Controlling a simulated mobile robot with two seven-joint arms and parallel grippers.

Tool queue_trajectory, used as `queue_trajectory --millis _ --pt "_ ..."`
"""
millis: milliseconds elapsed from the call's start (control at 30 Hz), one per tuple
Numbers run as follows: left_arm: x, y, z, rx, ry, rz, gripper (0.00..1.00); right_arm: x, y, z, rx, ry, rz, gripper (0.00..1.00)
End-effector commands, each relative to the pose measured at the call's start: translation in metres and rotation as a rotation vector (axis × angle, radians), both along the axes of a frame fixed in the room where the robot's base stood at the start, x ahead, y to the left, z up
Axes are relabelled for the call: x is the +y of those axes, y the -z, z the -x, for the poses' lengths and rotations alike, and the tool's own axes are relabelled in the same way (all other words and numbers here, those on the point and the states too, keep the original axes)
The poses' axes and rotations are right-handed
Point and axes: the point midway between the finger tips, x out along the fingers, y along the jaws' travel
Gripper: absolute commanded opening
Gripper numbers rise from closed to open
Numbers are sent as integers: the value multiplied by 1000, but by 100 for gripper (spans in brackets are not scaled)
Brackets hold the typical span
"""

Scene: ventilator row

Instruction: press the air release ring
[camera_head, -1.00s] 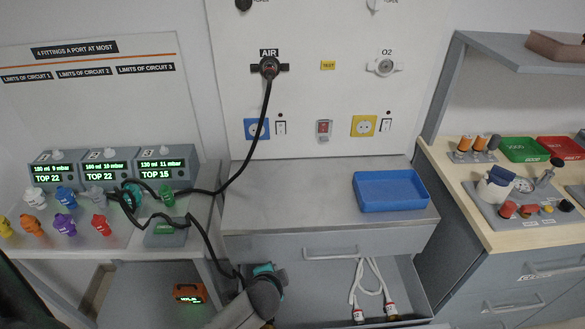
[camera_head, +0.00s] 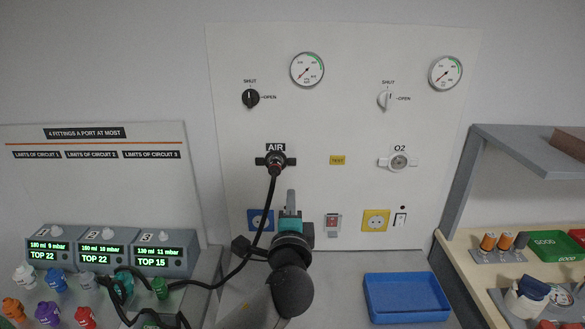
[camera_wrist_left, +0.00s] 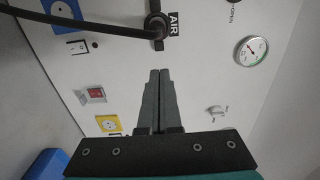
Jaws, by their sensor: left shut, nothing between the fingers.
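The AIR outlet (camera_head: 275,160) is on the white wall panel, with a black hose (camera_head: 272,205) plugged into it. A dark round collar with some red shows at the plug; the release ring is too small to make out separately. In the left wrist view the AIR outlet (camera_wrist_left: 157,24) and its hose show beyond the fingertips. My left gripper (camera_head: 291,194) is shut and empty, its fingers pointing up just below and slightly right of the outlet. In the left wrist view its fingertips (camera_wrist_left: 160,72) are together, apart from the outlet. My right gripper is out of view.
The O2 outlet (camera_head: 398,161) is to the right, with nothing plugged in. A black valve knob (camera_head: 251,98) and a gauge (camera_head: 307,69) are above. A blue tray (camera_head: 405,299) lies on the counter. The hose runs down left toward the ventilators (camera_head: 108,251).

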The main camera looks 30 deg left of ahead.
Motion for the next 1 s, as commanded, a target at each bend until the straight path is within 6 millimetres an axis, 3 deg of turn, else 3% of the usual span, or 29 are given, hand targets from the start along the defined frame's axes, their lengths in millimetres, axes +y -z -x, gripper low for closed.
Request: queue_trajectory --millis 267,700,1000 --pt "10 -1 -16 -1 -1 -1 0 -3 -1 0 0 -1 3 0" --pt "47 0 -78 0 -1 1 0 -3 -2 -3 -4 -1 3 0" --pt "67 0 -109 1 -1 2 0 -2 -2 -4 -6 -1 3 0"
